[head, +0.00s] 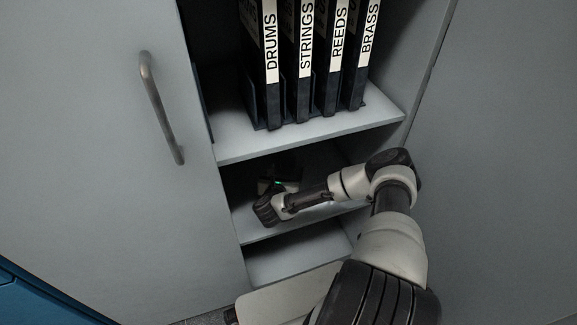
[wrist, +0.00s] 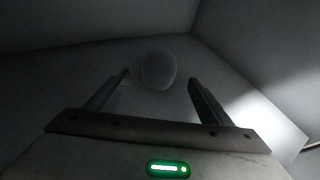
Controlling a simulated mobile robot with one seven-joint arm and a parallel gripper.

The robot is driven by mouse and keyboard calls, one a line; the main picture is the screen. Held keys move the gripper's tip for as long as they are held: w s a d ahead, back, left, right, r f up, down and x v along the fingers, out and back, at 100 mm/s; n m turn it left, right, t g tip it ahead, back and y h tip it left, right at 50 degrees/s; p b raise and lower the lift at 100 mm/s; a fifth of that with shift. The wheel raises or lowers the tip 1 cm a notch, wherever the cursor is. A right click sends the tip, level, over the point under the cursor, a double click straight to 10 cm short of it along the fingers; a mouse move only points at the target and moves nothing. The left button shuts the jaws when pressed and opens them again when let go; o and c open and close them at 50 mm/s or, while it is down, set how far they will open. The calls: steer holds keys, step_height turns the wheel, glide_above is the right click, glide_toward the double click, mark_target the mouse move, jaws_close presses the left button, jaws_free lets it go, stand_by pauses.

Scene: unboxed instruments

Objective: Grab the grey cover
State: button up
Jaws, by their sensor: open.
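A small rounded grey object (wrist: 158,70), which looks like the grey cover, sits on the dark shelf in the wrist view. It lies ahead of my gripper (wrist: 158,84), roughly midway between the two fingertips. The fingers are spread apart and neither visibly touches it. The wrist view is dim, so its exact shape and its distance from the fingers are hard to tell. In the head view my gripper (head: 278,184) reaches into the middle compartment of the cabinet. The cover is not visible there, in the shadow and behind my arm.
Black binders labelled DRUMS, STRINGS, REEDS and BRASS (head: 357,60) stand on the shelf above (head: 230,143), close over my arm. An open door with a handle (head: 160,105) is at the left. A grey panel (head: 500,170) is at the right. The lower compartment (head: 300,255) looks empty.

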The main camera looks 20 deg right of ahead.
mark_target(287, 166)
steer(key=b+x, duration=0.2)
steer(key=x, duration=0.4)
steer(key=shift+w+d, duration=0.1)
steer(key=shift+w, duration=0.25)
steer(key=c, duration=1.1)
